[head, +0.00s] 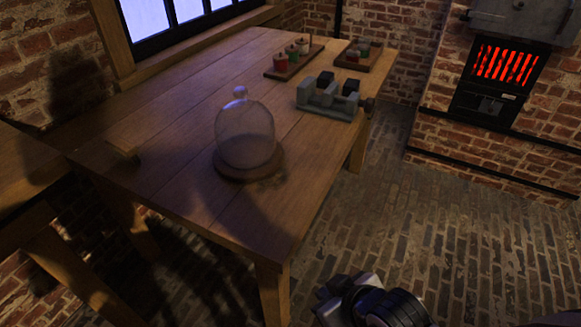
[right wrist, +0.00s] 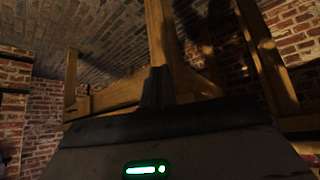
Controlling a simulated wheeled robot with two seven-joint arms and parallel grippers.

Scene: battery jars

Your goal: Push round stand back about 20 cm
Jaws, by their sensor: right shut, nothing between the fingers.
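The round stand (head: 246,178) is a low brown wooden disc on the wooden table, near the table's front edge. A clear glass dome (head: 245,135) with a knob on top stands upright on it. My right gripper (head: 338,285) is at the bottom of the head view, over the floor to the right of the table's front leg, well apart from the stand. In the right wrist view its dark fingers (right wrist: 157,88) are together with nothing between them. The stand cannot be made out there. My left gripper is in neither view.
On the table (head: 180,130), a grey vice-like device (head: 330,100) stands right of and behind the dome. Two wooden trays with small jars (head: 293,62) (head: 357,55) lie at the back. A stove (head: 500,75) glows at right. The tabletop left of the stand is mostly clear.

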